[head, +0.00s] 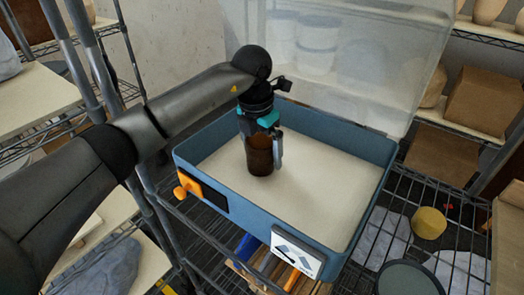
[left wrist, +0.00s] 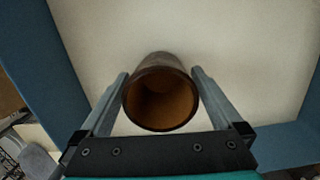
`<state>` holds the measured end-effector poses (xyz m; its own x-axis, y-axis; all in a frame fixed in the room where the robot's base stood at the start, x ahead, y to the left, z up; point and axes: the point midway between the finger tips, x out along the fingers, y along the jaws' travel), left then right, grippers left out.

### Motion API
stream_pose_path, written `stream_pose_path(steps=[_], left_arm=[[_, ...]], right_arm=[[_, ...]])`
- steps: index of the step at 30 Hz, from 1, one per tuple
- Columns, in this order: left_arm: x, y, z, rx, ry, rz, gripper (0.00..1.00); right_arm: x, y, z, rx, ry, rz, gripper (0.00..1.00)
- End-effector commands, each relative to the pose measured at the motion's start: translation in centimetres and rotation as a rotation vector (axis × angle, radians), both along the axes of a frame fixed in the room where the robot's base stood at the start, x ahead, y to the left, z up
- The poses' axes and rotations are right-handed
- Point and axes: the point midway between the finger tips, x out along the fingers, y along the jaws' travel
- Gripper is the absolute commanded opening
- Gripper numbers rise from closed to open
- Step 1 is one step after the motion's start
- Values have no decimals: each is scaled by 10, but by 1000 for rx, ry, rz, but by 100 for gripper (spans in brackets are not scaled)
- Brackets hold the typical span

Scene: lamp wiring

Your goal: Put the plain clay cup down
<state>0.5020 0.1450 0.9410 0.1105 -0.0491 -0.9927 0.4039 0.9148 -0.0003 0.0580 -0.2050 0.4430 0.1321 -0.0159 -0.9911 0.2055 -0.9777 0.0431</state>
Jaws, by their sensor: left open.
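The clay cup (head: 260,158) is brown and stands upright on the pale floor of a blue open box (head: 285,233). My left gripper (head: 262,150) reaches down over the cup from above, with its fingers on either side of it. In the left wrist view the cup (left wrist: 160,95) sits between the two grey fingers (left wrist: 160,98), its mouth facing the camera and empty. The fingers are open, with narrow gaps to the cup's wall. My right gripper is not in view.
A clear raised lid (head: 345,60) stands at the box's back. An orange knob (head: 187,184) and a white label card (head: 297,254) are on the front wall. The box floor around the cup is bare. Wire shelves (head: 470,225) with other items surround the box.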

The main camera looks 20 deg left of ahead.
Motion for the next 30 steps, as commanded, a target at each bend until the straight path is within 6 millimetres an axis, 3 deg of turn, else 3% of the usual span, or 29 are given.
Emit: stream_pose_path(steps=[9, 15, 21, 30], left_arm=[[-6, 3, 69, 0, -7, 0, 100], [-11, 5, 102, 1, -4, 0, 100], [-13, 6, 115, 1, -3, 0, 100], [-13, 6, 115, 1, -1, 0, 100]], right_arm=[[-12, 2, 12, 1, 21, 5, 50], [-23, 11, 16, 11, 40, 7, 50], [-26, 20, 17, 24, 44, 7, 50], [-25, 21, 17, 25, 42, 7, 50]])
